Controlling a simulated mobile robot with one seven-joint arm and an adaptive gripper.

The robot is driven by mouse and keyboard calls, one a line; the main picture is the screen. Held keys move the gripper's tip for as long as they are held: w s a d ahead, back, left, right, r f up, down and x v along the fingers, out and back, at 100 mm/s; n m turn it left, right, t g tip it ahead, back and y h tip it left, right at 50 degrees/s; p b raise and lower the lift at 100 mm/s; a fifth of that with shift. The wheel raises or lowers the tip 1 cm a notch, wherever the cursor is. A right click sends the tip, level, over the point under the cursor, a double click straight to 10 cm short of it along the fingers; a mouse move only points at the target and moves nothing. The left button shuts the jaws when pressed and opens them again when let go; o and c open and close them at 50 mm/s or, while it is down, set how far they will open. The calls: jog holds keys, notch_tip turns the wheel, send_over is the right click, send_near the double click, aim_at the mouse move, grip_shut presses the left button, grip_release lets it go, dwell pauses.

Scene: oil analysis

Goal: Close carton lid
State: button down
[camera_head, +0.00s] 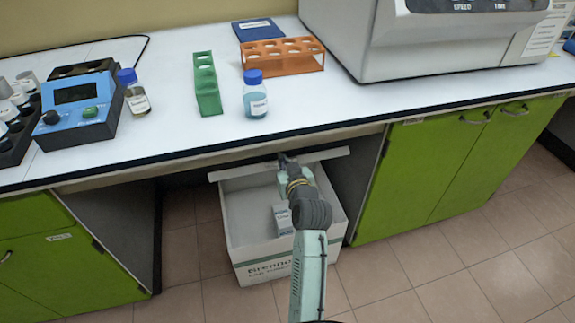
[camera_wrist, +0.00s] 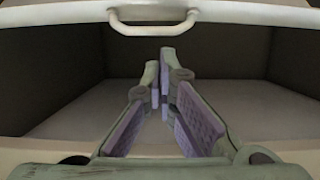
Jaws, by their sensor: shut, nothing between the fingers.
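The white carton (camera_head: 262,265) stands open on the floor in the recess under the bench. A small labelled box (camera_head: 282,219) is inside it. The carton lid (camera_head: 332,154) is raised at the back, showing as a pale strip near the bench's underside. My gripper (camera_head: 284,158) reaches over the carton to the middle of this strip. In the wrist view my gripper (camera_wrist: 161,62) is shut and empty, just below a white edge (camera_wrist: 230,12) with a pale handle (camera_wrist: 152,25). I cannot tell whether it touches them.
The bench top (camera_head: 330,110) overhangs the carton. Green cabinets (camera_head: 440,165) stand on both sides of the recess. On the bench are a blue-capped bottle (camera_head: 255,98), a green rack (camera_head: 207,88), an orange rack (camera_head: 284,58) and a large device (camera_head: 400,45). The tiled floor in front (camera_head: 400,265) is clear.

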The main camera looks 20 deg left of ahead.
jog(key=shift+x, duration=1.65)
jog(key=s+d+f+b, duration=0.5)
jog(key=s+f+b, duration=0.3)
jog(key=f, duration=0.4)
jog(key=shift+d+b, duration=0.2)
jog(key=shift+b, duration=0.15)
jog(key=shift+s+f, duration=0.1)
jog(key=shift+f, duration=0.1)
